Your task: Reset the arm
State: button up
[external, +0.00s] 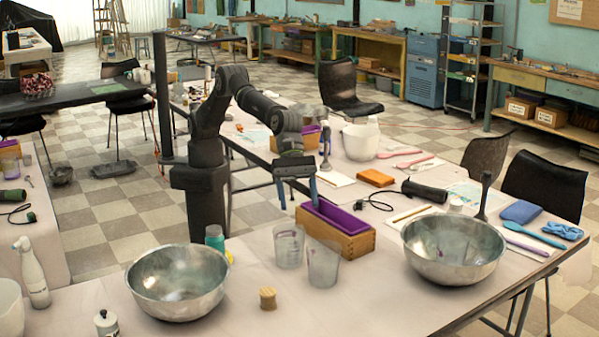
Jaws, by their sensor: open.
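My gripper (299,203) is in the middle of the external view, at the end of my dark arm. It points down with its two fingers spread apart. It hangs above or just behind the wooden box with a purple lining (337,228); I cannot tell whether the right finger is over the box's edge. Nothing shows between the fingers. My arm is bent, with the upper part raised and the forearm reaching right.
Two clear cups (322,263) stand in front of the box. Metal bowls stand at front left (178,283) and right (454,249). A teal-capped bottle (214,238) is near my base.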

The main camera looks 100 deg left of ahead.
jog(key=w+a, duration=0.6)
jog(key=a, duration=0.2)
jog(key=shift+w+a+r+n+t, duration=0.15)
jog(key=shift+w+a+n+t, duration=0.25)
jog(key=s+d+f+m+g, duration=0.1)
jog(key=s+d, duration=1.2)
jog(key=d, duration=0.2)
jog(key=shift+s+d+f+m, duration=0.2)
jog(key=shift+s+d+m, duration=0.1)
jog(key=shift+s, duration=0.05)
